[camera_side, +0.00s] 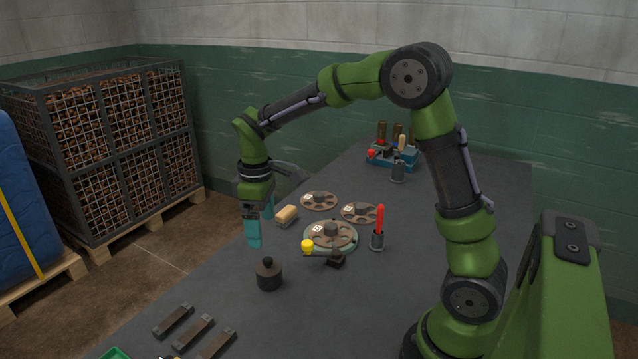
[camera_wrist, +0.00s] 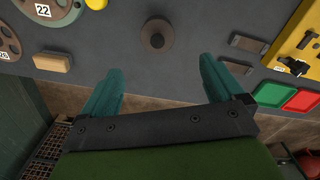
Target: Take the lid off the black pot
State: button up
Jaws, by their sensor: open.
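The black pot (camera_side: 269,277) stands upright on the dark table, with its round lid (camera_side: 268,266) and knob on top. My gripper (camera_side: 259,226) has teal fingers pointing down, above the table's left side and up and behind the pot. In the wrist view my gripper (camera_wrist: 158,72) is open and empty, its two fingers wide apart and clear of the lid.
A tan block (camera_side: 287,215) lies near my gripper. Dark bars (camera_side: 193,331) lie in front. A blue rack (camera_side: 392,155) is at the back.

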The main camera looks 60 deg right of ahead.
send_over(267, 258)
jog(key=f, duration=0.5)
jog(key=shift+a, duration=0.3)
jog(key=shift+s+d+f, duration=0.1)
jog(key=shift+d+f, duration=0.05)
jog(key=shift+f, duration=1.2)
jog(key=shift+d+f, duration=0.1)
jog(key=shift+f, duration=1.25)
jog(key=shift+c, duration=0.4)
jog(key=c, duration=1)
jog(key=shift+r, duration=0.1)
